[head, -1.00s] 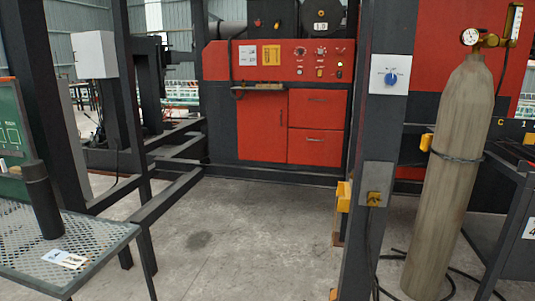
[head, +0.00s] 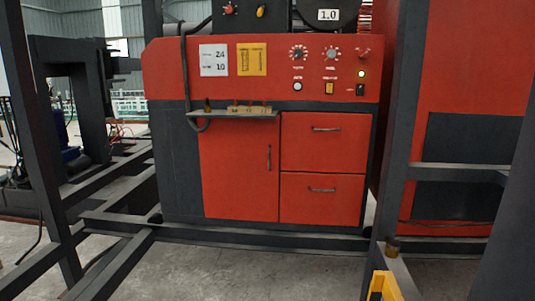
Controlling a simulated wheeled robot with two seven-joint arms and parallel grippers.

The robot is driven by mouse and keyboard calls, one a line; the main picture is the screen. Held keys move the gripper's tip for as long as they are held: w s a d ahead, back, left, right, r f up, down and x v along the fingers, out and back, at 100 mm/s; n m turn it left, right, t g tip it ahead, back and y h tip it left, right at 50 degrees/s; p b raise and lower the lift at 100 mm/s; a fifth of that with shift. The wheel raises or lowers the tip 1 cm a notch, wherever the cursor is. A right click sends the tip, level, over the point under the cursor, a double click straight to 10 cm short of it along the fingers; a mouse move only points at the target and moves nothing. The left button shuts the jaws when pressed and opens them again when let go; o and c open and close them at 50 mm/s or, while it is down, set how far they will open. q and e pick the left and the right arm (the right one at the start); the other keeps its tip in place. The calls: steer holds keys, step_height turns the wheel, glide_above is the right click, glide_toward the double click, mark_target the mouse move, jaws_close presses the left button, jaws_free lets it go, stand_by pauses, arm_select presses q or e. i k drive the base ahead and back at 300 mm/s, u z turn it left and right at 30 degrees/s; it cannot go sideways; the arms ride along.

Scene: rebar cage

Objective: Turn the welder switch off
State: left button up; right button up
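The red and dark grey welder (head: 221,150) stands ahead, a little left of the middle in the head view. A small black switch (head: 360,90) sits just below the lamp. A yellow switch (head: 329,88) and a pale round button (head: 297,87) are to its left. The black switch is too small for me to tell its position. Neither of my grippers is in view.
Dark steel beams (head: 110,260) cross low in front of the welder, and a dark post (head: 408,110) rises at its right. A small shelf (head: 215,114) juts from its front. A yellow part (head: 382,287) is at the bottom right. Some bare floor (head: 245,275) shows.

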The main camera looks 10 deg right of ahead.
mark_target(363, 55)
steer(key=i, duration=3.15)
steer(key=z, duration=1.1)
